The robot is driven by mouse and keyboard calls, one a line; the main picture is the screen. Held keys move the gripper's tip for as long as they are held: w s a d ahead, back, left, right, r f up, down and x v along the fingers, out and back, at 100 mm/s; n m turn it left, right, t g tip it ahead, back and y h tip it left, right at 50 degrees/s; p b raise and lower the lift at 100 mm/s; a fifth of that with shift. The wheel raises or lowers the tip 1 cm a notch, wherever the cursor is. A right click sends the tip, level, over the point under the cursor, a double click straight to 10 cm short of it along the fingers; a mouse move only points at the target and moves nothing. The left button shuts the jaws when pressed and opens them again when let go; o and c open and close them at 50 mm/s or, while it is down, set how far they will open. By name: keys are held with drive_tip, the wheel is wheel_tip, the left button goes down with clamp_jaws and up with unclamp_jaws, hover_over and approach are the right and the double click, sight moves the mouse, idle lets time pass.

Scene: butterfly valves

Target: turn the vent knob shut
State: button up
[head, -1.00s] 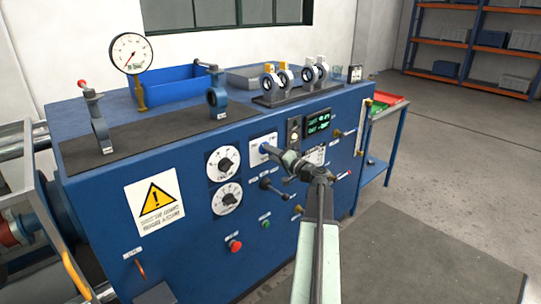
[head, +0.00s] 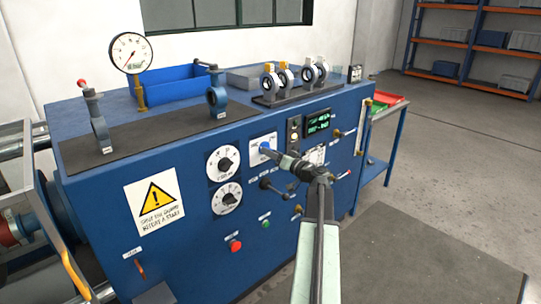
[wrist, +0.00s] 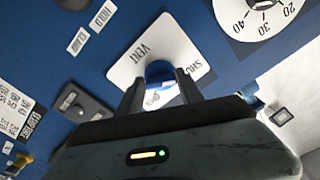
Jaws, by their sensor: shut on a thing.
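The vent knob is a blue knob (wrist: 158,70) on a white plate (wrist: 142,45) marked VENT, with a second, partly hidden word that seems to begin SHU. The plate also shows on the blue panel in the head view (head: 257,140). My gripper (wrist: 161,88) has one finger on each side of the knob and is shut on it. In the head view my gripper (head: 272,153) reaches the plate from the lower right and covers much of the knob. The knob's exact pointing direction is hidden.
Two white dials (head: 223,162) sit left of the plate. Red (head: 236,245) and green (head: 265,224) buttons are lower down.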

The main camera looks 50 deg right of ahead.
idle(0.4)
drive_tip(key=o, duration=1.4)
drive_tip(key=s, duration=0.7)
drive_tip(key=shift+s+a, duration=0.35)
